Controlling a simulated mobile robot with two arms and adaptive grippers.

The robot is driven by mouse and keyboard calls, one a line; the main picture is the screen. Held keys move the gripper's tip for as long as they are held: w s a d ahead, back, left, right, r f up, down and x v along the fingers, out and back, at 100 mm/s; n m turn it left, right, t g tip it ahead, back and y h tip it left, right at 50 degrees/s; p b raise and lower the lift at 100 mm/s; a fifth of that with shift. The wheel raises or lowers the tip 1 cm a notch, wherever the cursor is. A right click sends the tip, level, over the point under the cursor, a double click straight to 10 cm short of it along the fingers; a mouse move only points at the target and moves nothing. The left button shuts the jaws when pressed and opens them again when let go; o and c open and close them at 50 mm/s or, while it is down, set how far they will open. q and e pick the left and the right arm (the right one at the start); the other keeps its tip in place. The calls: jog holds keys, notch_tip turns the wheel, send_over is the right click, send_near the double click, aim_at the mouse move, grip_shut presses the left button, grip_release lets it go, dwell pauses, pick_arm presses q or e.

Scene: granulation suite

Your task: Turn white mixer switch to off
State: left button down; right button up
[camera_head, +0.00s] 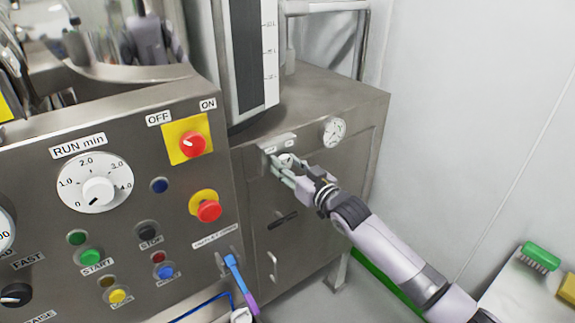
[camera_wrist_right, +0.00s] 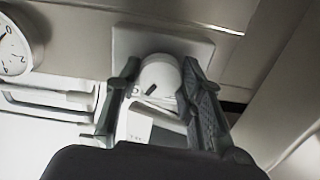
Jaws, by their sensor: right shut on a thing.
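The white mixer switch is a round white knob with a dark mark on a pale plate. It shows in the right wrist view (camera_wrist_right: 158,76) between the fingers of my right gripper (camera_wrist_right: 163,95). In the head view the same knob (camera_head: 285,160) is partly hidden by my right gripper (camera_head: 283,172), on the front of the grey metal cabinet (camera_head: 335,95) at the right. My right gripper is shut on the knob, one finger on each side. The plate's lettering is too small to read. My left gripper is not in view.
A round gauge (camera_head: 333,131) sits right of the switch. Left of it stands a control panel (camera_head: 130,130) with a red switch on yellow (camera_head: 191,144), a red stop button (camera_head: 208,210) and a RUN min dial (camera_head: 97,190). A green brush (camera_head: 540,256) lies at the lower right.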

dwell(0.3)
jog(key=shift+f+n+b, duration=0.1)
jog(key=shift+n+b, duration=0.25)
jog(key=shift+n, duration=0.75)
jog(key=n, duration=0.2)
jog(key=shift+n, duration=0.3)
jog(key=n, duration=0.3)
jog(key=shift+n+b, duration=0.3)
jog(key=shift+n, duration=1.9)
jog(key=o, duration=1.1)
